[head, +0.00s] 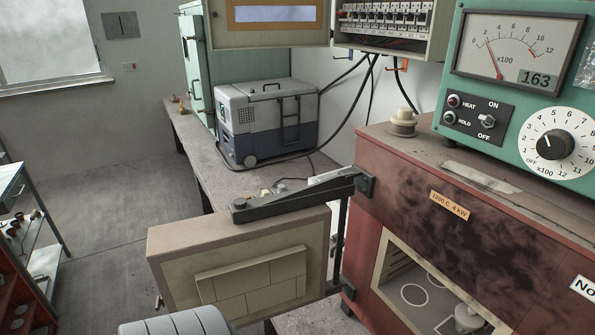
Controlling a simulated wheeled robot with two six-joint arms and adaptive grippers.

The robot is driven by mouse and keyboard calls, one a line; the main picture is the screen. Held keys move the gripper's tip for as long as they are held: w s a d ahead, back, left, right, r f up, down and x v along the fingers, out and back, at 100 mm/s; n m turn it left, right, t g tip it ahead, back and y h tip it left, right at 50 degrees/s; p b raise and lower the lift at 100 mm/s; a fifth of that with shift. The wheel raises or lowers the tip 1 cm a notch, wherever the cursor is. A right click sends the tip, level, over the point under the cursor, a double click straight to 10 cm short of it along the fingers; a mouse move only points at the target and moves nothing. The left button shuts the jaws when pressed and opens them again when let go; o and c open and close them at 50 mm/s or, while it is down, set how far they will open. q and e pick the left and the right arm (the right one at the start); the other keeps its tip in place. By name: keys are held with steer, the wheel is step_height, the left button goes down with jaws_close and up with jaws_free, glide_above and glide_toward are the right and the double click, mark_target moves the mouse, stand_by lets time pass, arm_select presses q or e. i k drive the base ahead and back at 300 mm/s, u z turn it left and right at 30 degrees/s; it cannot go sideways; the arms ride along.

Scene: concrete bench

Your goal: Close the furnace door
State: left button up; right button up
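The furnace (385,175) is a dark red, sooty box on the right. Its door (235,240) stands wide open to the left, its pale brick-lined inner face towards me. A dark metal arm (290,200) runs along the top of the door to a hinge bracket (364,183) on the furnace's left edge. The furnace opening (405,270) shows a pale chamber with a small light-coloured item (468,318) inside. A grey rounded part of my arm shows at the bottom edge, in front of the door's lower edge. Neither gripper's fingers show.
A green control unit (525,95) with a meter and dial sits on the furnace. A grey-blue portable box (267,122) stands on the bench (205,150) behind the door. A shelf rack (25,230) stands at far left. Open floor (105,210) lies between rack and door.

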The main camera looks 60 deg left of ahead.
mark_target(262, 258)
steer(key=z, duration=0.05)
steer(key=k, duration=0.25)
steer(key=u, duration=1.9)
steer(key=k, duration=0.5)
steer(key=u, duration=1.7)
steer(key=i, duration=1.25)
steer(key=z, duration=2.3)
